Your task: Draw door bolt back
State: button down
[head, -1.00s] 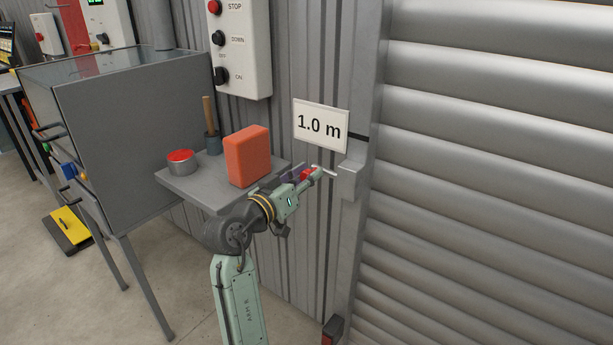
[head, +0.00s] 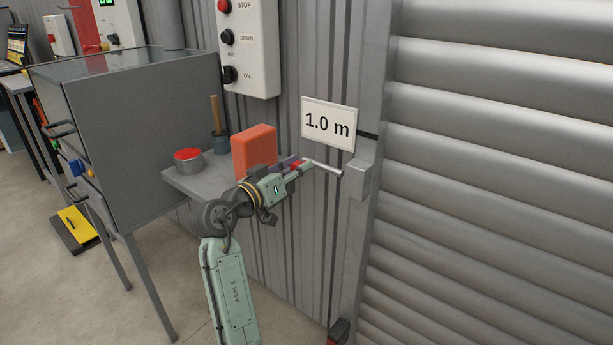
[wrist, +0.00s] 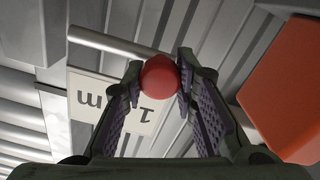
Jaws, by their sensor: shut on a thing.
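The door bolt is a silver rod (head: 323,167) with a round red knob (head: 296,165). My gripper (head: 300,167) is shut on the knob. In the wrist view the red knob (wrist: 160,76) sits between both purple-padded fingers, and the rod (wrist: 110,43) runs off to the left behind it. The rod's free end shows just left of the grey keeper block (head: 361,173) on the door frame. A narrow gap seems to lie between them. The rod's mounting is hidden behind my gripper.
An orange block (head: 254,150), a red-topped tin (head: 188,160) and a dark cup (head: 219,142) with a wooden handle stand on a small grey shelf (head: 205,185), close to my gripper. A "1.0 m" sign (head: 329,124) hangs above the bolt. The ribbed shutter (head: 490,180) fills the right.

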jog(key=c, duration=1.5)
grip_release()
jog(key=shift+w+a, duration=0.15)
jog(key=shift+a, duration=0.15)
jog(key=shift+o, duration=1.1)
jog(key=shift+d, duration=0.1)
jog(key=v, duration=1.2)
